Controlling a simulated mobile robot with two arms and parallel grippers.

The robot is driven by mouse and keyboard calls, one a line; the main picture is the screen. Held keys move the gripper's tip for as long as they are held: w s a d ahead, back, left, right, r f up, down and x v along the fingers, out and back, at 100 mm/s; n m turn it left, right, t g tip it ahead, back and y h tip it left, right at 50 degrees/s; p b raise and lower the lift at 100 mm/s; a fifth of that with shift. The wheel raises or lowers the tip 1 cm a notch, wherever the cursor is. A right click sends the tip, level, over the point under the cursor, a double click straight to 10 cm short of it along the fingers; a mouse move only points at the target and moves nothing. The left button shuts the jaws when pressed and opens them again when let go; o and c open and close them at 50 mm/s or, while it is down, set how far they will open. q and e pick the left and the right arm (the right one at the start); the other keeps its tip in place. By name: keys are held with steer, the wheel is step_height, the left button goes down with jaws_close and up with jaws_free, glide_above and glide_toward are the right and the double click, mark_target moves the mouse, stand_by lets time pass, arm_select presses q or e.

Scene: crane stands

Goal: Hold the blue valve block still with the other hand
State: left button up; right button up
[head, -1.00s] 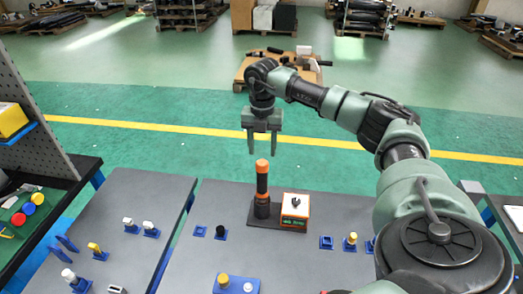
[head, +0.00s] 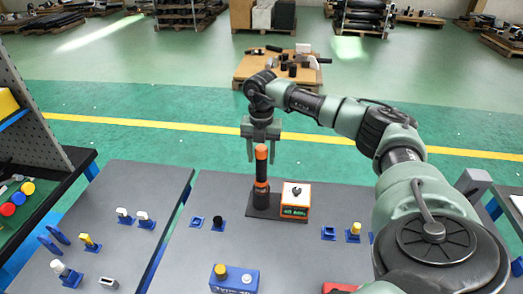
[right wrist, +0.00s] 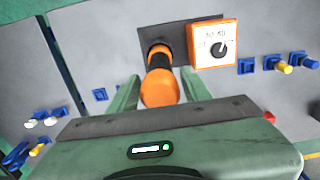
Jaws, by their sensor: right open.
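My left gripper is in neither view.
The handle stands on a dark base beside an orange box with a dial (head: 295,200). Small blue holders (head: 328,232) stand on the table, some with knobs in them. A red thing (head: 342,287) lies right of the valve block. The left table (head: 150,190) holds more small parts.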

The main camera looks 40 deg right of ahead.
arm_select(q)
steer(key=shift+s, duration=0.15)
arm_select(e)
steer(key=shift+c, duration=0.3)
jaws_close()
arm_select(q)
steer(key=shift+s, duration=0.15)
arm_select(e)
steer(key=shift+w+r, duration=0.1)
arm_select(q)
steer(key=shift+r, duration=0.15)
arm_select(e)
steer(key=shift+r, duration=0.1)
steer(key=shift+d+r+p, duration=0.1)
steer(key=shift+r+p, duration=0.1)
steer(key=shift+p, duration=0.1)
arm_select(q)
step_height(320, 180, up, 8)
steer(key=p, duration=0.8)
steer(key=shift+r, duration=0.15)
arm_select(e)
steer(key=shift+r, duration=5.4)
